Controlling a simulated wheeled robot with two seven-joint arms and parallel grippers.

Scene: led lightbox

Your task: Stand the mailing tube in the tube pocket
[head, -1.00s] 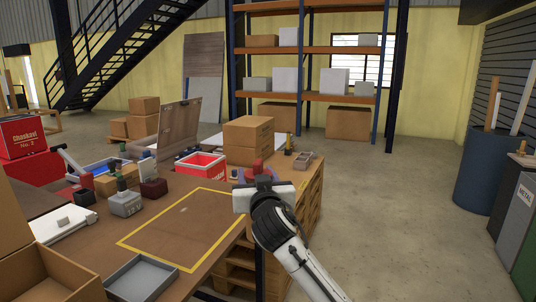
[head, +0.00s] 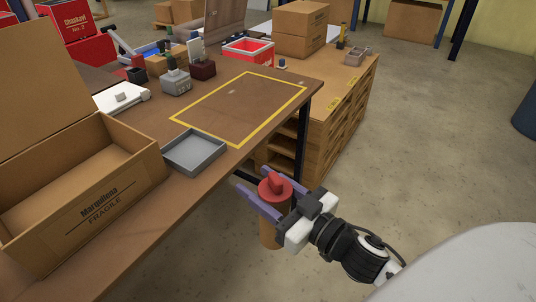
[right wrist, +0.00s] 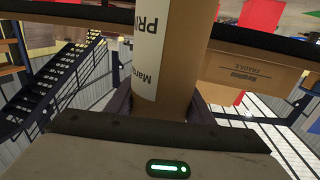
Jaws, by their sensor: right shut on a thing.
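The mailing tube is a brown cylinder (head: 270,232) with a red cap on top. My right gripper (head: 264,203) is shut around it just below the cap. The tube hangs roughly upright beside the table's right edge, over the floor, and its lower end shows below the fingers. In the right wrist view the tube (right wrist: 180,65) stands between the two fingers and carries a white printed label. I cannot make out a tube pocket in these frames. My left gripper is not in view.
The table has a yellow-outlined area (head: 208,122), a grey tray (head: 196,153) near its right edge and an open cardboard box (head: 90,200) at front left. A crate stack (head: 335,130) stands behind the table's right end.

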